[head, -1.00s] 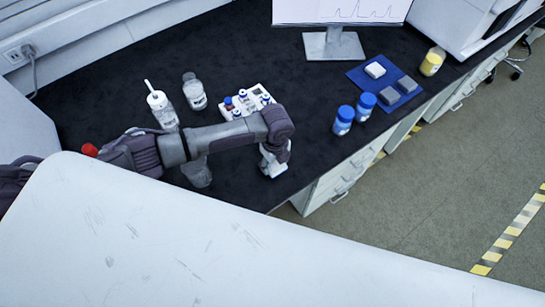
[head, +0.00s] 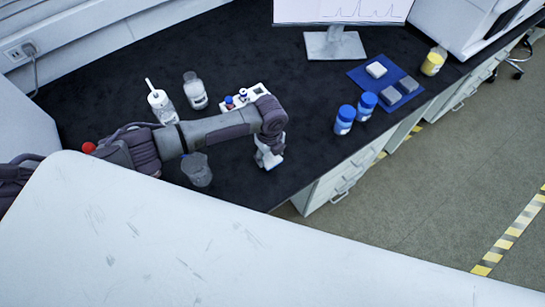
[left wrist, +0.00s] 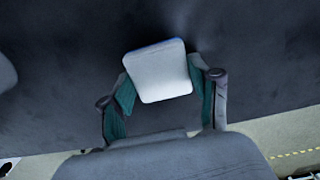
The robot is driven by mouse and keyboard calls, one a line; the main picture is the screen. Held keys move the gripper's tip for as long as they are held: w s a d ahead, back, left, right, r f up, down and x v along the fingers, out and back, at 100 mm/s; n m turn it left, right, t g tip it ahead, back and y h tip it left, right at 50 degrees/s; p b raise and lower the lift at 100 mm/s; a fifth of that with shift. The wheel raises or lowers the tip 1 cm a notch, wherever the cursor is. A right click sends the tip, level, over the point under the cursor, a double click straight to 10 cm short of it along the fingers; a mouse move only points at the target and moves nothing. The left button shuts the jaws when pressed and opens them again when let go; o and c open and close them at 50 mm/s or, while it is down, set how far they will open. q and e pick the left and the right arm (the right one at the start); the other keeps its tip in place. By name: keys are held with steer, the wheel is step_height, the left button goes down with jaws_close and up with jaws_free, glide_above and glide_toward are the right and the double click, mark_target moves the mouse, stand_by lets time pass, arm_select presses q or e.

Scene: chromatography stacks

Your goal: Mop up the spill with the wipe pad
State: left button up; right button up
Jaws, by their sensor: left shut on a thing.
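My left gripper (head: 268,158) is low over the black bench near its front edge. In the left wrist view, my left gripper (left wrist: 160,100) is shut on a white square wipe pad (left wrist: 158,70) with a thin blue edge, one finger on each side. In the head view the pad is mostly hidden by the gripper. I cannot make out a clear spill on the dark bench top (left wrist: 60,75); whether the pad touches the bench is hard to tell. My right gripper is not in view.
A clear beaker (head: 196,170), a wash bottle (head: 161,106) and a clear bottle (head: 195,90) stand left of the gripper. A white vial rack (head: 258,91) is behind it. Two blue-capped bottles (head: 344,120) (head: 366,105) and a blue mat (head: 357,76) with several blocks are to the right.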

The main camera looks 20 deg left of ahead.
arm_select(q)
steer(key=shift+w+a, duration=0.35)
steer(key=shift+a, duration=0.05)
steer(key=shift+d, duration=0.15)
steer(key=shift+w+d, duration=0.15)
steer(key=shift+d, duration=1.15)
steer(key=shift+s+a+r+p, duration=0.15)
steer(key=shift+s+a+p, duration=0.25)
steer(key=shift+s+p, duration=0.1)
steer(key=shift+s+a+p, duration=0.85)
steer(key=shift+s+p, duration=0.1)
steer(key=shift+s, duration=0.15)
